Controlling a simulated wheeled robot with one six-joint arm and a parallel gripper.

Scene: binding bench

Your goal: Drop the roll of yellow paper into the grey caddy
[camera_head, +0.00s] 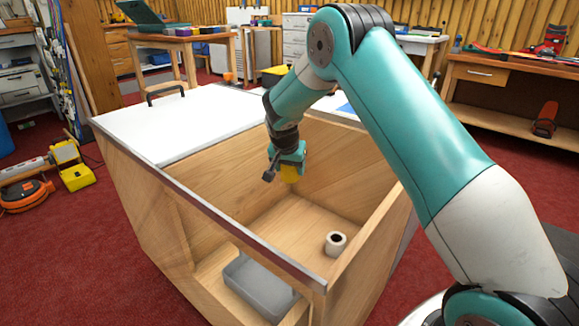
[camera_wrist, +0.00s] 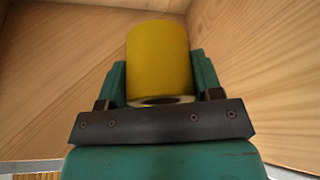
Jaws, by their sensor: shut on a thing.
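The roll of yellow paper (camera_wrist: 158,60) is held between the two fingers of my gripper (camera_wrist: 160,85) in the wrist view. In the head view the yellow roll (camera_head: 290,174) shows just below my gripper (camera_head: 288,160), inside the open wooden bench compartment and near its back wall. My gripper is shut on the roll. The grey caddy (camera_head: 262,283) sits low at the front of the compartment, left of and nearer than the roll. Part of the caddy is hidden behind the bench's front edge.
A white roll (camera_head: 336,243) with a dark core stands on the compartment floor (camera_head: 300,222), right of the caddy. Wooden walls and a metal-edged front rim (camera_head: 235,228) surround the compartment. A white top (camera_head: 185,125) covers the bench's left part.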

